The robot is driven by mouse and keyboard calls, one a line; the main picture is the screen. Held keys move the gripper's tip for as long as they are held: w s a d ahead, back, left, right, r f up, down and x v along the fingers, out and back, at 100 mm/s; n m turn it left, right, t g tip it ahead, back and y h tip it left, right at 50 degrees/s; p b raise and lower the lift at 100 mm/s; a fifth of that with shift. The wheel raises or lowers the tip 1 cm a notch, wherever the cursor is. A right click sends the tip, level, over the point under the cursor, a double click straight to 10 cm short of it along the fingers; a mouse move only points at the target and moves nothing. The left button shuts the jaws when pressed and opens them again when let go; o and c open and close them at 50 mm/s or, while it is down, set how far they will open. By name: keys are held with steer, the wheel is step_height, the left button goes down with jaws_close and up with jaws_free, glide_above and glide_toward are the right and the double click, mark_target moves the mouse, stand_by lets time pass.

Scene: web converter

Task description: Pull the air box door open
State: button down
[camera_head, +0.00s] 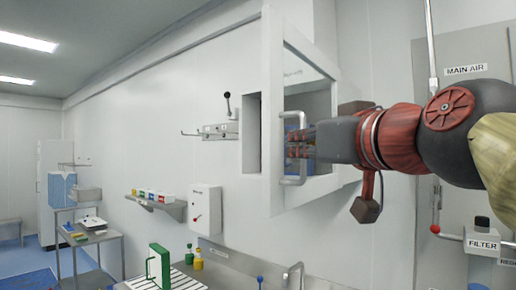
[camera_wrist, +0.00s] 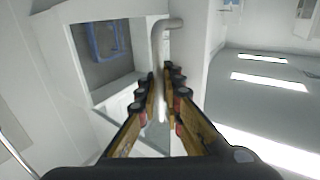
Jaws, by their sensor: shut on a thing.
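The air box door (camera_head: 276,60) is a white framed panel with a window. It stands out from the wall at centre right in the head view. A pale D-shaped handle (camera_head: 302,122) is on its face. My gripper (camera_head: 296,146) reaches in from the right and is shut on the handle's upright bar. In the wrist view the handle (camera_wrist: 158,48) runs between the two fingers (camera_wrist: 160,88); the fingers hide part of it. A blue thing (camera_wrist: 103,42) shows through the window area.
A narrow grey recess (camera_head: 252,132) shows in the wall left of the door. A lever bracket (camera_head: 219,130), a white switch box (camera_head: 206,208) and a small shelf (camera_head: 157,204) are further left. A sink counter with a tap (camera_head: 293,272) lies below. Pipework with a FILTER unit (camera_head: 482,238) stands at right.

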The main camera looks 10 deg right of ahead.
stand_by(0.3)
steer(key=c, duration=2)
jaws_free()
steer(key=shift+a, duration=0.1)
steer(key=shift+s, duration=0.2)
steer(key=s, duration=0.7)
steer(key=shift+d, duration=0.35)
steer(key=shift+s, duration=0.1)
